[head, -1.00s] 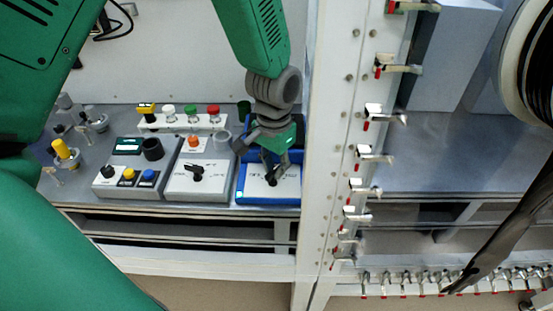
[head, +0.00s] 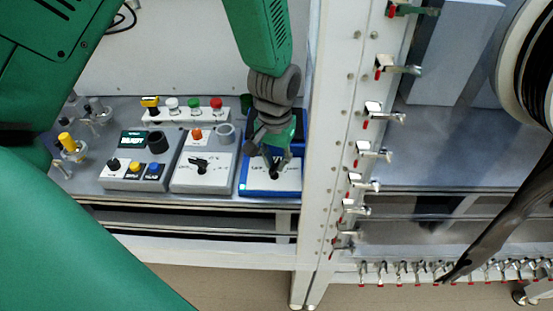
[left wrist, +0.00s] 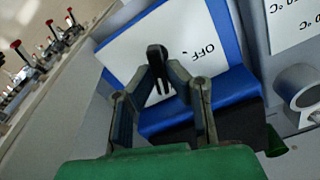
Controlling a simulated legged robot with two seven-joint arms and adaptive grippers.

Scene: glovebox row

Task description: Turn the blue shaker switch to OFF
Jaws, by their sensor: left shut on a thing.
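The blue shaker box (head: 244,178) has a white top plate and stands at the right end of the row of control boxes, beside the white frame post. My left gripper (head: 272,166) reaches down over it from above. Its fingers are shut on the black switch knob (left wrist: 157,56), which shows between the fingertips in the left wrist view. The word OFF (left wrist: 202,55) is printed on the plate to the right of the knob there, and the blue edge (left wrist: 200,106) lies behind the fingers. The knob's exact pointing is hard to tell. My right gripper is not in view.
A grey box with a black rotary switch (head: 198,162) stands just left of the blue one. Further left is a box with coloured knobs (head: 132,170). A white strip with coloured buttons (head: 190,114) lies behind. The white post (head: 335,150) with clamps stands close on the right.

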